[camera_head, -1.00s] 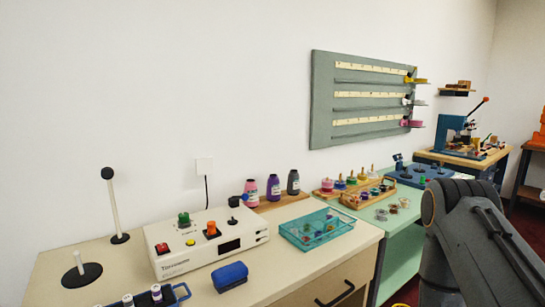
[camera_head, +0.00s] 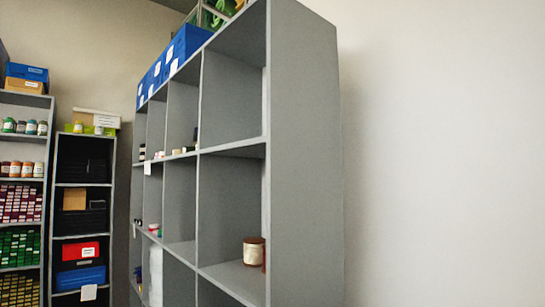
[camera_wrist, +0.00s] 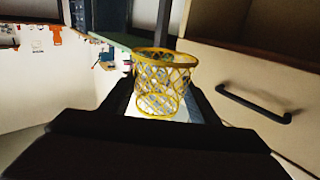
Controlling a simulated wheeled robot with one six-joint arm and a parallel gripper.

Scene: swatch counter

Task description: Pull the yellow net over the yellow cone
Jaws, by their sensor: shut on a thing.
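The yellow net (camera_wrist: 164,72) shows in the wrist view as an open mesh basket shape with a thick yellow rim. My gripper (camera_wrist: 161,108) has its dark fingers on both sides of the net and is shut on it. The net's rim is beyond the fingertips, and I see through its mesh. The yellow cone does not show in the head view or the wrist view. My gripper is not in the head view.
The head view shows a grey cubby shelf (camera_head: 305,150) with a brown jar (camera_head: 254,251) and blue boxes on top. Another rack (camera_head: 84,185) stands left. In the wrist view, a drawer front with a black handle (camera_wrist: 254,104) is close at right.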

